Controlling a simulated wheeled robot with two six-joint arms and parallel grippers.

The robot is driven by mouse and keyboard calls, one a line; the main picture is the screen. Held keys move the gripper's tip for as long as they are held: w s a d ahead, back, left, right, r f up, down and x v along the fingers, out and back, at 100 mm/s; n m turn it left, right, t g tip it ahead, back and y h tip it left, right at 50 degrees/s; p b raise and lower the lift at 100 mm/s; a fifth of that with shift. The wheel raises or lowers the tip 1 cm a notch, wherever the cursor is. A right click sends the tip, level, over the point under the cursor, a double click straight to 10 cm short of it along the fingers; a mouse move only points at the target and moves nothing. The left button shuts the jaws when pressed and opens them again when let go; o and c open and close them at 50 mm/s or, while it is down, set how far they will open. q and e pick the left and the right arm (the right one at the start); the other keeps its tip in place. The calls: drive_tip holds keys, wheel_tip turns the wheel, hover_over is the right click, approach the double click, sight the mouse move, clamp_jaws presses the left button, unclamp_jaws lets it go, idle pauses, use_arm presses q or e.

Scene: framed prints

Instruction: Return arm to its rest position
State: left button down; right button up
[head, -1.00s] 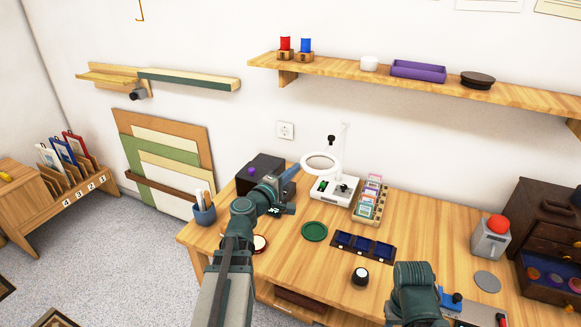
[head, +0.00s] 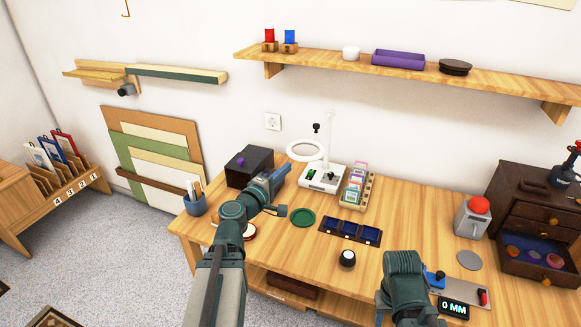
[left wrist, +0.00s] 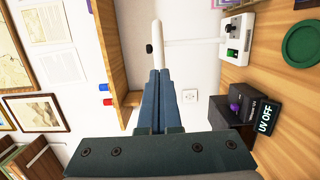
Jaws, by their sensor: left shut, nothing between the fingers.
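My left arm reaches up from the bottom of the head view over the left part of the workbench (head: 400,215). My left gripper (head: 284,171) is in front of the black box with the purple knob (head: 247,164). In the left wrist view the gripper's blue fingers (left wrist: 163,88) are together with nothing between them. They point toward the white wall and the magnifier lamp's stand. My right arm (head: 405,285) shows at the bottom right over the bench; its gripper is not visible.
Behind the left gripper stand the magnifier lamp (head: 323,177) and a card rack (head: 357,186). A pen cup (head: 196,205), green dish (head: 302,217) and blue-welled tray (head: 350,232) are nearby. A wall shelf (head: 400,68) runs above. Drawers (head: 540,225) stand at right.

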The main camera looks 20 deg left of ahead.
use_arm(q)
drive_tip(key=s+d+f+m+g+h+p, duration=0.15)
drive_tip(key=d+f+m+g, duration=0.25)
drive_tip(key=d, duration=0.4)
drive_tip(key=s+d+f+m+g+h, duration=0.25)
drive_tip(key=d+m, duration=0.25)
drive_tip(key=d, duration=0.3)
drive_tip(key=s+d+f+m+g+h+p, duration=0.15)
drive_tip(key=d+f+m+g, duration=0.25)
drive_tip(key=d, duration=0.4)
drive_tip(key=s+f+m+g+y, duration=0.3)
drive_tip(key=s+g+y, duration=0.1)
drive_tip(key=s, duration=0.3)
drive_tip(key=s+f+m+g+y+p, duration=0.1)
drive_tip(key=s+f+m+g+y, duration=0.2)
drive_tip(key=s, duration=0.5)
drive_tip(key=shift+s+d+f+m+g+y, duration=0.2)
drive_tip(key=shift+d+f+m+g+y, duration=0.35)
drive_tip(key=shift+y, duration=0.7)
drive_tip(key=shift+a+f, duration=0.1)
